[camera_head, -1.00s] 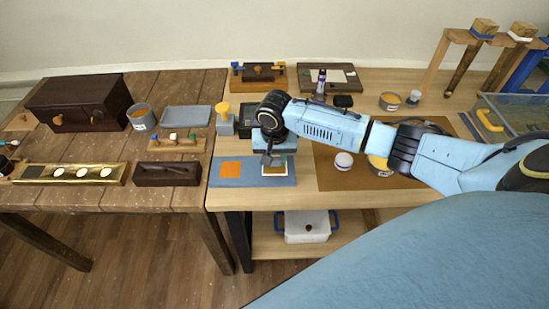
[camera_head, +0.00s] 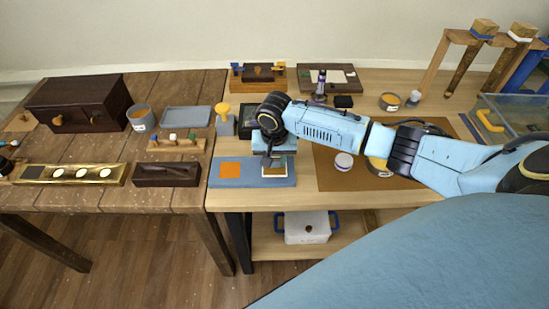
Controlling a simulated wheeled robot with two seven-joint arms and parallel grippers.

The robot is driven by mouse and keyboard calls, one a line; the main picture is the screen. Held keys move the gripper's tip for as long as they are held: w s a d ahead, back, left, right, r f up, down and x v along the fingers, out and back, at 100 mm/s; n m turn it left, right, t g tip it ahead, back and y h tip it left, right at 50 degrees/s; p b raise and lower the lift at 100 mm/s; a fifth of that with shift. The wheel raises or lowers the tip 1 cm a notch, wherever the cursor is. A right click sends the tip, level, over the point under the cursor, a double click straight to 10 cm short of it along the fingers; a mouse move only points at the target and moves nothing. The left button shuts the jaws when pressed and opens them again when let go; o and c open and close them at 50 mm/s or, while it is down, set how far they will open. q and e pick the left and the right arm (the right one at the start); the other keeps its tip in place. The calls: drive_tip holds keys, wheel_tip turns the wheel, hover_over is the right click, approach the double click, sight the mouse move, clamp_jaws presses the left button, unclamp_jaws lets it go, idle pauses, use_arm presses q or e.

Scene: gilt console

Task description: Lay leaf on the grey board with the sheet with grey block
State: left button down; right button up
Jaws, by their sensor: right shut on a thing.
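The grey board (camera_head: 252,181), blue-grey in colour, lies flat at the front left of the light table. An orange square (camera_head: 231,170) lies on its left half. A small pale-edged sheet (camera_head: 275,172) shows at the board's right half, directly under my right gripper (camera_head: 268,161). The gripper points down and is shut on the sheet with grey block; the block is mostly hidden by the fingers. I cannot tell whether the sheet touches the board. A dark piece, apparently my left gripper (camera_head: 6,166), is cut off at the left edge, its jaws unclear.
A yellow-knobbed grey stamp (camera_head: 224,118) and a black tray (camera_head: 247,118) stand behind the board. A dark box (camera_head: 167,174) and gilt strip (camera_head: 105,174) are on the left table.

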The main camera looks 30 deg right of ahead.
drive_tip(key=shift+f, duration=0.5)
idle(0.3)
drive_tip(key=shift+s+f+p, duration=0.2)
drive_tip(key=shift+p, duration=0.2)
idle(2.1)
drive_tip(key=r+p, duration=0.7)
drive_tip(key=p, duration=0.2)
drive_tip(key=shift+w+r, duration=0.2)
drive_tip(key=shift+f, duration=0.1)
idle(0.6)
